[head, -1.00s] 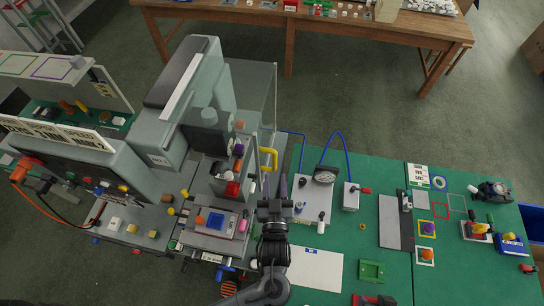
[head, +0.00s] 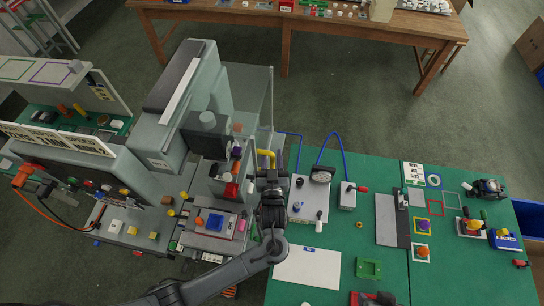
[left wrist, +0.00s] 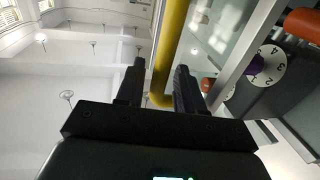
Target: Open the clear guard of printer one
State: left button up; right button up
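Printer one looks like the large grey machine (head: 185,95) at left in the head view. Its clear guard (head: 250,92) is a transparent panel on its right side, and it also shows in the left wrist view (left wrist: 225,32). The guard's yellow handle (head: 266,157) is at the lower front end. My left gripper (head: 270,178) is right at this handle. In the left wrist view the yellow handle (left wrist: 168,50) runs between the two open fingers (left wrist: 160,72); a firm grip does not show. My right gripper is not in view.
A green table (head: 340,225) to the right holds a grey plate (head: 309,199), a black gauge (head: 322,174) and small fixtures. The printer's front deck (head: 140,225) carries knobs and blocks. A numbered white dial (left wrist: 266,66) sits beside the guard in the left wrist view.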

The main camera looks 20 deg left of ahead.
pick_arm(q)
grip_shut()
